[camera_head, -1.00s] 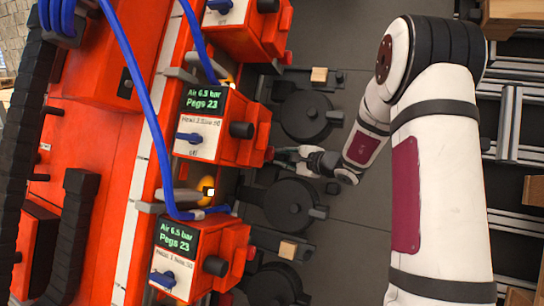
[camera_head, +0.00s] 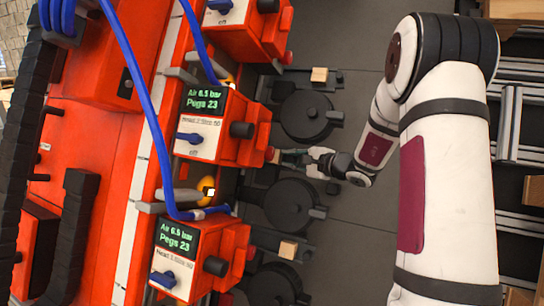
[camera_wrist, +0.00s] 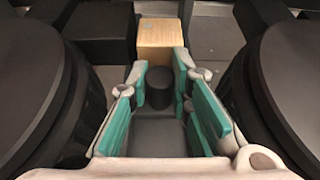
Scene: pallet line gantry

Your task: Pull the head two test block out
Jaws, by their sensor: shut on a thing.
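The head two test block is a small light wooden block (camera_wrist: 160,38) at the far end of my fingers in the wrist view. In the head view it is a tiny tan patch (camera_head: 272,155) beside the orange head two unit (camera_head: 222,135), mostly hidden by my fingers. My gripper (camera_head: 283,156) reaches in from the right, low between two round black discs. A dark round knob (camera_wrist: 159,87) lies between the fingers, nearer the camera.
Black discs (camera_head: 307,115) and (camera_head: 291,205) stand close on both sides of my gripper. Other wooden blocks sit above (camera_head: 319,74) and below (camera_head: 288,250). A blue hose (camera_head: 150,110) runs along the orange machine. Grey floor (camera_head: 350,215) is open to the right.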

